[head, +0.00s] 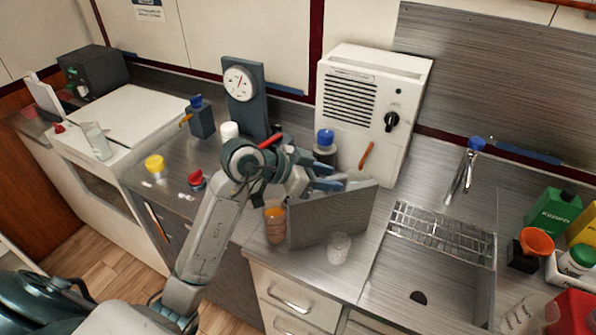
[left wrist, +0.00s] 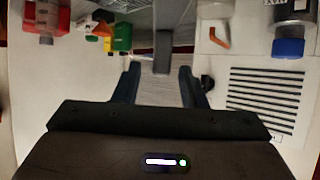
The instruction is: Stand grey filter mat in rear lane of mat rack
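The grey filter mat (head: 330,218) stands upright on the metal counter, left of the sink. My left gripper (head: 332,179) is at its upper edge in the head view. In the left wrist view the two fingers (left wrist: 160,75) are spread, with a narrow dark grey strip (left wrist: 162,52), probably the mat edge-on, between them and a gap on each side. A wire rack (head: 440,233) lies across the back of the sink; I cannot tell whether it is the mat rack, and no separate lanes can be made out. My right gripper is not in view.
An orange-topped cup (head: 275,225) stands beside the mat's left end and a clear glass (head: 339,248) in front of it. A white vented unit (head: 362,110) and a blue-capped bottle (head: 325,148) stand behind. The tap (head: 465,165) rises behind the rack.

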